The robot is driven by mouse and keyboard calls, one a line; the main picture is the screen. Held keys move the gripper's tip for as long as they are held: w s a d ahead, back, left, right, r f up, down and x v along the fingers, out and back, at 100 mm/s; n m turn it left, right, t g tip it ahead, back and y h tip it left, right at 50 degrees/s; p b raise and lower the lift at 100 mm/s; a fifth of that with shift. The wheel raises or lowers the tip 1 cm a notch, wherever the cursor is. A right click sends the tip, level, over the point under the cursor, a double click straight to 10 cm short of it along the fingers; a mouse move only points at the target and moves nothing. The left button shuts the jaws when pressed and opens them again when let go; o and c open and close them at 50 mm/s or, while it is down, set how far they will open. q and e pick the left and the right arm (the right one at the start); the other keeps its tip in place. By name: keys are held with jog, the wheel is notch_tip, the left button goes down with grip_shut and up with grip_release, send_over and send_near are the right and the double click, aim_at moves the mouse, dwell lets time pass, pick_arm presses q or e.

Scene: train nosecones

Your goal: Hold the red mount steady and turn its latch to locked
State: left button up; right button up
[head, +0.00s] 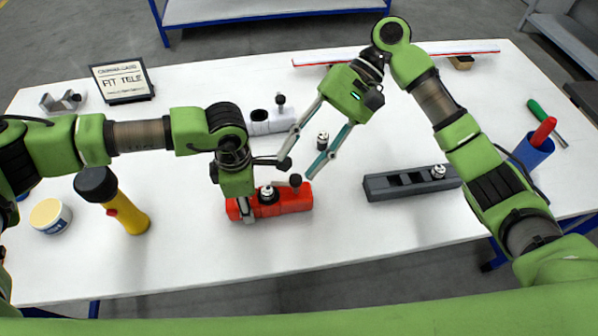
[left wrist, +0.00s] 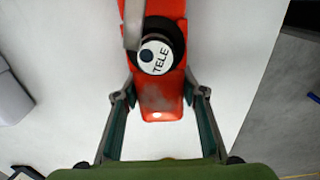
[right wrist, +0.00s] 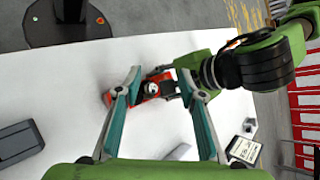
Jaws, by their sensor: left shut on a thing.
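The red mount (head: 300,201) lies on the white table, front centre. My left gripper (head: 245,214) is shut on its left end; in the left wrist view a finger sits on each side of the red mount (left wrist: 160,103). A black round part with a white disc marked "TELE" (left wrist: 158,58) sits on the mount. A grey latch lever (left wrist: 133,25) runs beside it, along the mount; a dark knob (head: 295,181) shows at the right. My right gripper (head: 299,169) is open and empty above and behind the mount. In the right wrist view the mount (right wrist: 150,88) shows beyond its fingers.
A white mount (head: 262,127) stands behind, and a small metal-topped piece (head: 322,141) shows between my right fingers. A dark grey mount (head: 410,184) lies right. A yellow flashlight (head: 128,213), a tub (head: 50,216) and a "FIT TELE" sign (head: 122,80) are left. The front table strip is clear.

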aim_at(296, 179)
jog(key=f+n+t+h, duration=0.1)
jog(key=f+n+t, duration=0.1)
jog(key=n+t, duration=0.1)
jog(key=f+n+t+h, duration=0.2)
jog(key=f+n, duration=0.1)
jog(key=n, duration=0.2)
jog(key=w+f+n+t+h, duration=0.1)
jog(key=f+n+t, duration=0.2)
jog(key=n, duration=0.2)
jog(key=shift+w+a+f+t+h, duration=0.1)
jog(key=shift+a+t+h, duration=0.2)
dwell(0.3)
grip_shut()
